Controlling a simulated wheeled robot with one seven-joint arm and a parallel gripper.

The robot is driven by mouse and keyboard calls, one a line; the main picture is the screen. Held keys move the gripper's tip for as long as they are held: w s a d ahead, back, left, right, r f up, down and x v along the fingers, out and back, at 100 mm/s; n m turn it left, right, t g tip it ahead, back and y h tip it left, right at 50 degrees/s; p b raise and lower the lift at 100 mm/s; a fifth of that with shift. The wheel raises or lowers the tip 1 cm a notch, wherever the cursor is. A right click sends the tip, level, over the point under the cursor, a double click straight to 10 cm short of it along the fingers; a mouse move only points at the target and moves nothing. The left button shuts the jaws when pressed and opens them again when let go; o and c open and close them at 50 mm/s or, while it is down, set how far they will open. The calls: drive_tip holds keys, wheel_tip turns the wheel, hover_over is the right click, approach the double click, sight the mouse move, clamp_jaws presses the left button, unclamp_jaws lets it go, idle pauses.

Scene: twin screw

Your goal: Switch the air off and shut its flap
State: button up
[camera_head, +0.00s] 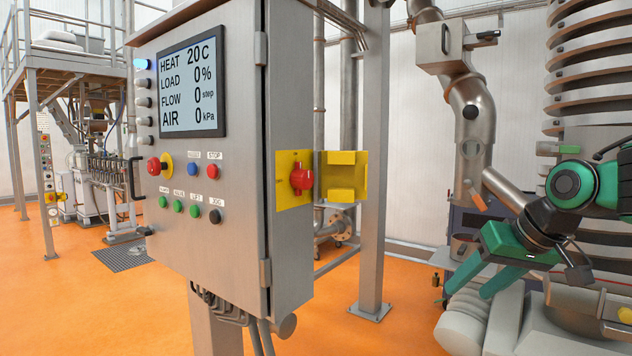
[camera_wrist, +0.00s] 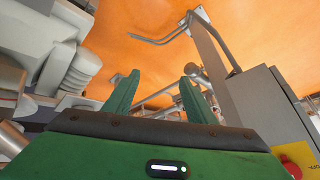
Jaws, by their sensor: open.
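A red rotary knob (camera_head: 301,179) sits on a yellow plate (camera_head: 283,196) on the right side of the grey control cabinet (camera_head: 230,250). A yellow flap (camera_head: 343,158) stands open to the right of the knob, leaving the knob uncovered. The cabinet's screen (camera_head: 193,85) reads AIR 0 kPa. My gripper (camera_head: 468,288) is open and empty, well to the right of the cabinet and lower than the knob. In the wrist view my gripper (camera_wrist: 160,78) has its green fingers apart with nothing between them. The red knob (camera_wrist: 291,168) shows partly at that view's lower right corner.
A steel post (camera_head: 372,240) stands behind the flap. A steel pipe (camera_head: 470,110) with an orange-tipped lever (camera_head: 474,202) rises behind my gripper. The cabinet front bears several buttons and a red emergency stop (camera_head: 154,166). Open orange floor (camera_head: 400,290) lies between cabinet and gripper.

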drive_tip(key=w+a+r+n+t+y, duration=0.2)
drive_tip(key=w+a+r+n+y, duration=0.3)
drive_tip(key=a+r, duration=0.55)
drive_tip(key=n+g+y, duration=0.1)
drive_tip(key=n+y, duration=0.3)
approach(309, 178)
drive_tip(key=x, duration=0.9)
drive_tip(key=shift+s, duration=0.1)
drive_tip(key=c, duration=1)
